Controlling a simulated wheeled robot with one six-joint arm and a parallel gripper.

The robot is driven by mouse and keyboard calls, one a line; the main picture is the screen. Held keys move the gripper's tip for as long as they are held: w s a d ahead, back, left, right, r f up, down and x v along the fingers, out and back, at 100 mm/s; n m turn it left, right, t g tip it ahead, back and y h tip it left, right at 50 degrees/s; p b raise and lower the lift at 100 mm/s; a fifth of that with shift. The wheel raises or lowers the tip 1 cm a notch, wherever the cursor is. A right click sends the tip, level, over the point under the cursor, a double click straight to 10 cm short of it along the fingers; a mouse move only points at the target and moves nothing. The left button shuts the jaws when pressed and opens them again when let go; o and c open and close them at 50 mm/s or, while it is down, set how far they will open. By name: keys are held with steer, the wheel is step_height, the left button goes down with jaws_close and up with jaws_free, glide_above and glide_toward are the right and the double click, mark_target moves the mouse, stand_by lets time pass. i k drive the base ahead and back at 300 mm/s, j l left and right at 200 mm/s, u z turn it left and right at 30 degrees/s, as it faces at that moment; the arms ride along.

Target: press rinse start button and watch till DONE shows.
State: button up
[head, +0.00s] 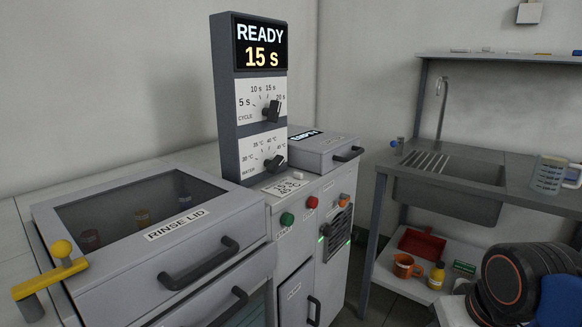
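The rinse machine's display (261,46) reads READY and 15 s. Below it are a CYCLE dial (271,111) and a WATER dial (274,163). On the front panel is a green button (287,219), with a small label under it that seems to read START. A red button (312,202) is to its right, with an orange knob or button (344,199) further right. The rinse lid (176,224) is down, and coloured cups show dimly through its window. My gripper is not in view; only dark and blue parts of my arm show at the lower right.
A drawer unit marked EMPTY (325,150) is behind the panel. Dark handles jut from the front.

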mark_target(287, 219)
steer(key=l+u, duration=0.1)
steer(key=u, duration=0.35)
steer(key=l+u, duration=0.1)
steer(key=u, duration=0.3)
steer(key=l+u, duration=0.1)
steer(key=u, duration=0.35)
steer(key=l+u, duration=0.1)
steer(key=u, duration=0.3)
steer(key=k+l+u, duration=0.1)
steer(key=u, duration=0.35)
steer(key=k+l+u, duration=0.1)
steer(key=k+l, duration=0.7)
steer(key=l, duration=0.1)
